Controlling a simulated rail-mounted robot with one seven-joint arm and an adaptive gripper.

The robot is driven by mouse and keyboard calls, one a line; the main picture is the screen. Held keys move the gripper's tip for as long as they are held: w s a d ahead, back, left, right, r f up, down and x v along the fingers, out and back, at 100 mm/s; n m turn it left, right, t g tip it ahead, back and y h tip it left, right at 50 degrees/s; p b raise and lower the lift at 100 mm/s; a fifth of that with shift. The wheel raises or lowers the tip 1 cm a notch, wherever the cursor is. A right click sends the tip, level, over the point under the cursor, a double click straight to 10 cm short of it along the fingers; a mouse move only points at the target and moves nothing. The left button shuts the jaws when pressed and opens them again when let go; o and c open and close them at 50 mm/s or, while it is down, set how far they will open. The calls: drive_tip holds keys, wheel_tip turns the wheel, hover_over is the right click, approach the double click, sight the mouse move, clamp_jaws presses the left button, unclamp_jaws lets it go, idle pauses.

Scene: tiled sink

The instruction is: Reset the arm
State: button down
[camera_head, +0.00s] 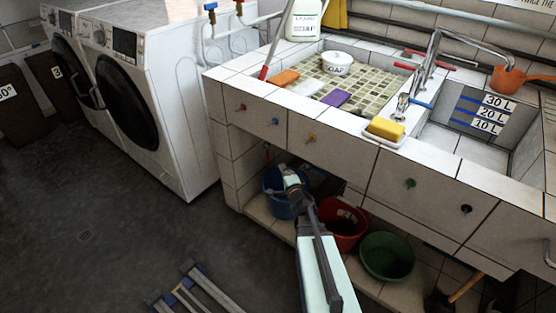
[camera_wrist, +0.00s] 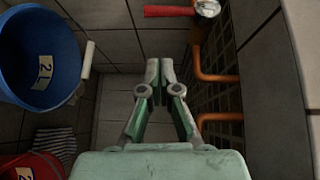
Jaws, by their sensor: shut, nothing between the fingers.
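My gripper (camera_head: 290,178) is at the lower opening beneath the sink counter in the head view, in front of the blue bucket (camera_head: 274,203). In the wrist view my gripper (camera_wrist: 160,70) has its fingertips together with nothing between them. The fingers point into the tiled space under the sink. The blue bucket (camera_wrist: 40,58), labelled 2L, is to their left, apart from them. My arm reaches up from the bottom of the head view and hides part of the shelf.
Orange pipes (camera_wrist: 212,78) and a red-handled valve (camera_wrist: 170,11) are close right and above in the wrist view. A red bucket (camera_head: 348,228) and green bucket (camera_head: 387,258) stand right of the arm. Washing machines (camera_head: 130,90) stand left; the floor (camera_head: 110,200) before them is mostly clear.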

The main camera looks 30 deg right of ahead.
drive_tip(key=d+v, duration=0.1)
drive_tip(key=v, duration=0.5)
drive_tip(key=s+d+f+n+g+h, duration=0.1)
drive_tip(key=s+f+n+g, duration=0.25)
drive_tip(key=f, duration=0.35)
drive_tip(key=s+d+f+n+g+h, duration=0.1)
drive_tip(key=s+d+f+n+g, duration=0.1)
drive_tip(key=s+f+g, duration=0.4)
drive_tip(key=s+a+f+n+g+y, duration=0.3)
drive_tip(key=s+a+f+n+g, duration=0.35)
drive_tip(key=s+a+f, duration=0.55)
drive_tip(key=s+a+n+g+y, duration=0.1)
drive_tip(key=s+a+n+g, duration=0.35)
drive_tip(key=s+a, duration=0.65)
drive_tip(key=s+a+n+g+y, duration=0.2)
drive_tip(key=s+a+n+g, duration=0.35)
drive_tip(key=s, duration=0.85)
drive_tip(key=w+a+r+m+t+p, duration=0.1)
drive_tip(key=w+r+p, duration=0.1)
drive_tip(key=r+p, duration=0.6)
drive_tip(key=w+a+r+m+t+p, duration=0.1)
drive_tip(key=w+r+p, duration=0.1)
drive_tip(key=r+p, duration=0.5)
drive_tip(key=shift+w+a+r+p, duration=0.3)
drive_tip(key=shift+r+p, duration=0.1)
drive_tip(key=shift+p, duration=2.1)
